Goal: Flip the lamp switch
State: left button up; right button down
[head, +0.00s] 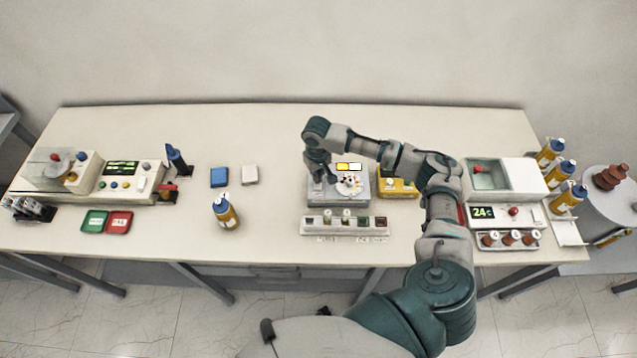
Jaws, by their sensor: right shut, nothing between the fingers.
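A grey device (361,193) stands at the middle of the table, with a yellow panel and a white panel (355,166) at its back and a white round part (350,185) with small coloured dots on top. I cannot make out which part is the lamp switch; it may be hidden by my arm. My right gripper (321,185) points down over the left side of this device, shut and empty. I cannot tell whether its fingertips touch the device. My left gripper is out of view.
A rack of small vials (345,231) lies in front of the device, and a yellow box (398,188) stands right of it. A yellow bottle (225,212) and blue and white blocks (219,177) are to the left. Machines stand at both table ends.

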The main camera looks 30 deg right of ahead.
jog(key=shift+a+r+p, duration=0.15)
jog(key=shift+r+p, duration=0.4)
jog(key=shift+p, duration=0.05)
jog(key=shift+a+r+p, duration=0.15)
jog(key=shift+r+p, duration=0.65)
jog(key=shift+p, duration=0.1)
jog(key=shift+d+r+p, duration=0.15)
jog(key=shift+r+p, duration=0.1)
jog(key=shift+p, duration=0.1)
jog(key=shift+d+r+p, duration=0.5)
jog(key=shift+r+p, duration=0.15)
jog(key=shift+p, duration=0.45)
jog(key=shift+r, duration=0.25)
jog(key=shift+a+r, duration=0.1)
jog(key=shift+r, duration=0.2)
jog(key=shift+a+r, duration=0.25)
jog(key=shift+r, duration=0.35)
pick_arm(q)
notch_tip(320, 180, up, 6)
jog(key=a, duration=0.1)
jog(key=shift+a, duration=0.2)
pick_arm(e)
jog(key=shift+a, duration=0.15)
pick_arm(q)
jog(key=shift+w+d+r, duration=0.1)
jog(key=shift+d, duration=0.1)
pick_arm(e)
jog(key=shift+d, duration=0.35)
